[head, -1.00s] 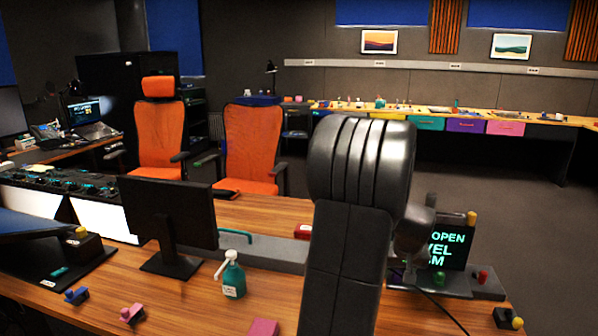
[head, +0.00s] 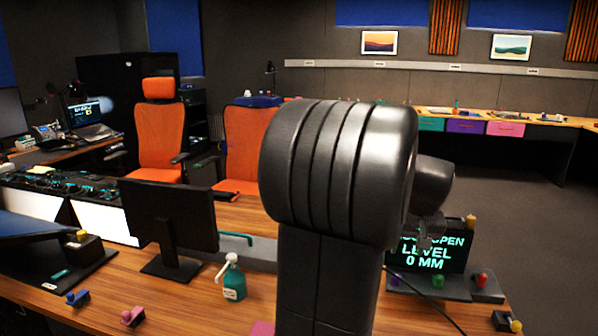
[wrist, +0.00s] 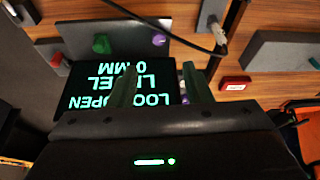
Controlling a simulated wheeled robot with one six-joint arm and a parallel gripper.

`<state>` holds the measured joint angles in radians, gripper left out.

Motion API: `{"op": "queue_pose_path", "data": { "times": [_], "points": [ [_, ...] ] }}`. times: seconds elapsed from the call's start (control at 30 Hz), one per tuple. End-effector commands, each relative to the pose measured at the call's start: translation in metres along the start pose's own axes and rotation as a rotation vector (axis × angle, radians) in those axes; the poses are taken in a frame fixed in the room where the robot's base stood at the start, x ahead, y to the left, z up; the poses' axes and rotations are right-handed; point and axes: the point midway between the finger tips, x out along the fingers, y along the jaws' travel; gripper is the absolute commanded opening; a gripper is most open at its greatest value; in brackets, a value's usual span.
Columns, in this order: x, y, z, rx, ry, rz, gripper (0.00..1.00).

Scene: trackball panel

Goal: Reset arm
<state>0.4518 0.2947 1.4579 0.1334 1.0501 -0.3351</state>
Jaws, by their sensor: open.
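My arm's large dark link fills the middle of the head view and hides part of the desk. My gripper shows in the wrist view (wrist: 157,85), its two fingers apart with nothing between them. It is over the panel with the black screen (wrist: 120,85), which reads upside down there. In the head view the screen (head: 428,252) shows "OPEN", "LEVEL" and "0 MM" in green, its first word partly covered. A green knob (wrist: 101,43) and a purple ball (wrist: 158,40) sit on the grey panel beside the screen. The fingers' contact with anything cannot be told.
A teal pump bottle (head: 234,283), a dark monitor (head: 170,215) and small blue (head: 77,298) and pink (head: 132,316) items stand on the wooden desk. A red box (wrist: 235,83) and a black cable (wrist: 160,22) lie near my gripper. Orange chairs (head: 157,130) stand behind the desk.

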Motion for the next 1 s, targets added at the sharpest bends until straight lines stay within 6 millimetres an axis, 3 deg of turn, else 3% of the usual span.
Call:
{"op": "queue_pose_path", "data": {
  "times": [0.6, 1.0],
  "points": [
    [0.01, -0.017, -0.005, 0.318, -0.071, 0.107, 0.45],
    [0.01, -0.02, -0.007, 0.394, -0.076, 0.138, 0.45]
  ]
}}
